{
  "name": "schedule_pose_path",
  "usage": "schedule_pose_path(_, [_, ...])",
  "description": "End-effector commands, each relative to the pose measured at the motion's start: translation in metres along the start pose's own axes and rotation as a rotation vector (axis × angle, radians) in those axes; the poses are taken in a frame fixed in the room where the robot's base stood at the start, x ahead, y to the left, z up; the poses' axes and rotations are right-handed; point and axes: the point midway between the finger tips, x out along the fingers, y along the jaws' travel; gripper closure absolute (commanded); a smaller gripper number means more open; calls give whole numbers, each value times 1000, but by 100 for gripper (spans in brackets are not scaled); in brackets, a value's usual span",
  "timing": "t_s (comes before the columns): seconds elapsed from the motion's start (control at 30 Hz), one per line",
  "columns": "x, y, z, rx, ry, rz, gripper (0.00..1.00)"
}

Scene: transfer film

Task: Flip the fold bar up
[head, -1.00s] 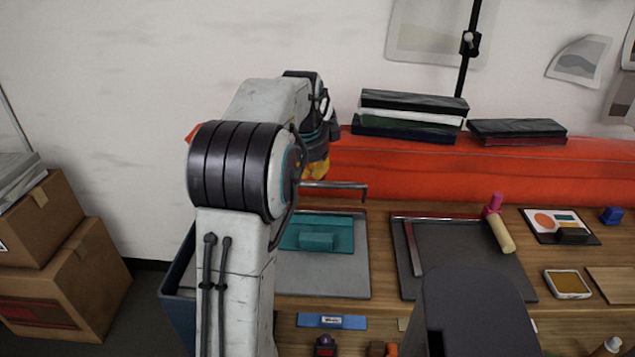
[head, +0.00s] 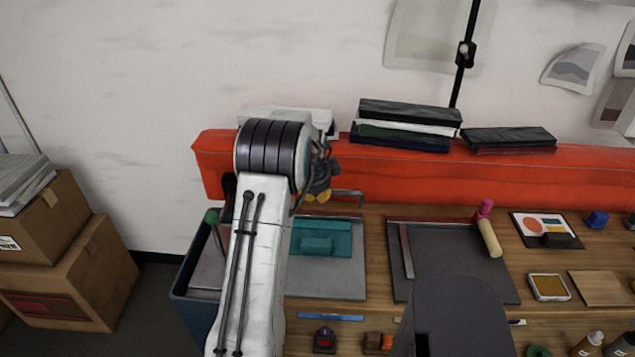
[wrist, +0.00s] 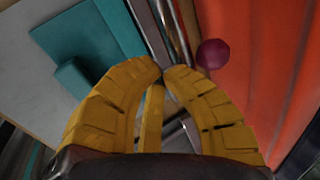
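A thin metal bar (head: 347,191), which looks like the fold bar, stands out at the back edge of the left grey board (head: 340,284), with a short bent end at its right. A teal block and plate (head: 330,238) lie on this board. My gripper (head: 318,196) is at the bar's left end, its yellow fingers partly hidden by my arm. In the wrist view, the yellow fingertips (wrist: 165,70) come together just below metal rails (wrist: 172,28). I see nothing clearly held between them. A dark red knob (wrist: 212,54) is just right of the fingertips.
A second dark board (head: 450,255) with a roller (head: 490,238) lies right. A blue bin (head: 190,300) stands at the bench's left end.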

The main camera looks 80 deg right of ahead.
Motion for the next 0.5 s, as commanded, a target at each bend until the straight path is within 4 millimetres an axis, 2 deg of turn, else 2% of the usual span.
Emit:
schedule_pose_path(0.2, [4,-13,0,0,0,-1,100])
schedule_pose_path(0.5, [6,-18,0,0,0,-1,100])
